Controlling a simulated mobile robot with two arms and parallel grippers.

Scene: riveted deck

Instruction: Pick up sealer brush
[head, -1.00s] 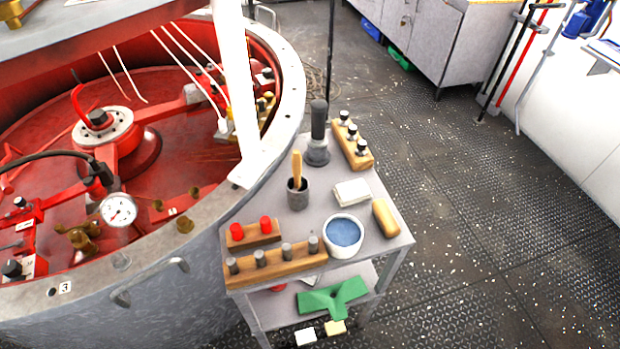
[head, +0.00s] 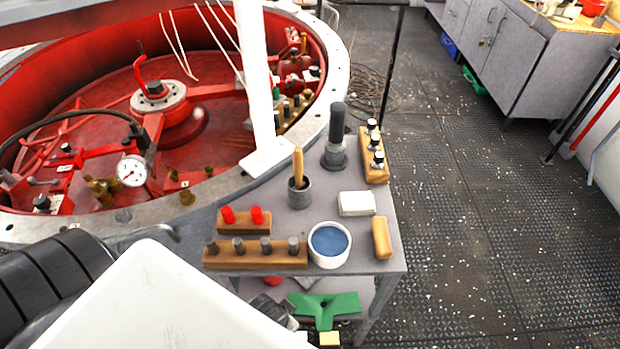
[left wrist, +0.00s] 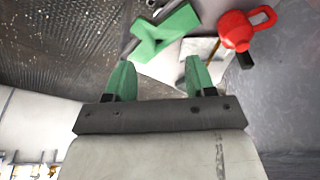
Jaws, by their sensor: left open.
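The brush is most likely the one whose light wooden handle (head: 298,164) stands upright in a small grey cup (head: 300,193) on the cart's top; its bristle end is hidden inside the cup. My left gripper (left wrist: 156,75) shows in the left wrist view with two green fingertips, open and empty. It faces the cart's lower shelf, away from the brush, which is not in that view. In the head view my white left arm comes in at the bottom left, and the fingers are not clear there. My right gripper is not in view.
The cart's top (head: 275,210) also holds a white bowl of blue stuff (head: 330,240), peg blocks, a white block (head: 356,203) and a dark-handled tool (head: 336,135). A green piece (head: 325,307) lies on the lower shelf.

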